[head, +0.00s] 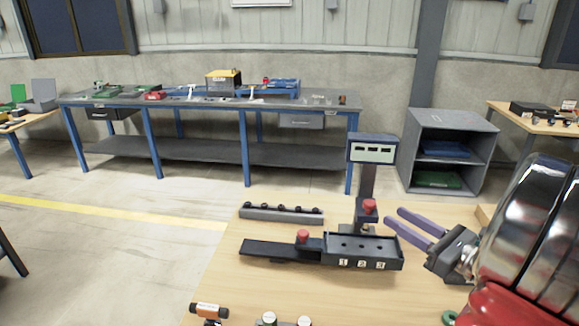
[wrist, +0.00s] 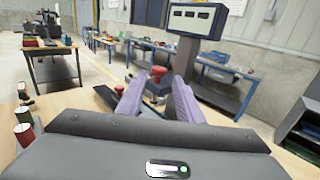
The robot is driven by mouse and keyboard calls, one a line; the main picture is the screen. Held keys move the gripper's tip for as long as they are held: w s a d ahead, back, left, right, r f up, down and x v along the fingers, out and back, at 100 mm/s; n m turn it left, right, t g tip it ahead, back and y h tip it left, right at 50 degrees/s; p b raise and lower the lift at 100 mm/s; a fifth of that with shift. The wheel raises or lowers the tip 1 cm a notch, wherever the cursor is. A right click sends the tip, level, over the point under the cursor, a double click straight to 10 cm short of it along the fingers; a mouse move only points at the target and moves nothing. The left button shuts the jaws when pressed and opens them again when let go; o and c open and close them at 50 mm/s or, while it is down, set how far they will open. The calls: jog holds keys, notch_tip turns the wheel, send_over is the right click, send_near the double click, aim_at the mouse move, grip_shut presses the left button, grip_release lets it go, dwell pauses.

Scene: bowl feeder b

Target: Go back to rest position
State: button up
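My gripper (head: 394,216) is at the right in the head view, above the light wooden table (head: 225,285). Its two purple fingers point left and stand apart with nothing between them. The wrist view also shows the gripper (wrist: 156,82) with a clear gap between the fingers. Beyond the fingers is a black fixture (head: 362,250) with slots marked 1, 2 and 3. The fingers appear close to the fixture's right side; I cannot tell the exact distance.
A display post (head: 372,150) rises behind the fixture, with red knobs (head: 303,236) near it. A grey rail (head: 281,215) lies behind. Small cylinders (head: 209,309) stand at the front edge. A blue-legged workbench (head: 247,150) and grey shelf (head: 450,150) stand farther back.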

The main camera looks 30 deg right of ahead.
jog(key=w+a+f+n+g+y, duration=0.1)
jog(key=w+a+n+g+y, duration=0.15)
jog(key=a+n, duration=0.45)
jog(key=w+a+f+n+g+y, duration=0.1)
jog(key=a+n+g+y, duration=0.25)
jog(key=a, duration=0.85)
jog(key=s+a+n+g+h, duration=0.3)
jog(key=a+n, duration=0.4)
jog(key=n, duration=0.4)
jog(key=s+a+n+g+h, duration=0.3)
jog(key=s+a+n+h, duration=0.3)
jog(key=n, duration=0.6)
jog(key=shift+s+a+f, duration=0.15)
jog(key=shift+a+f, duration=0.3)
jog(key=shift+a, duration=0.6)
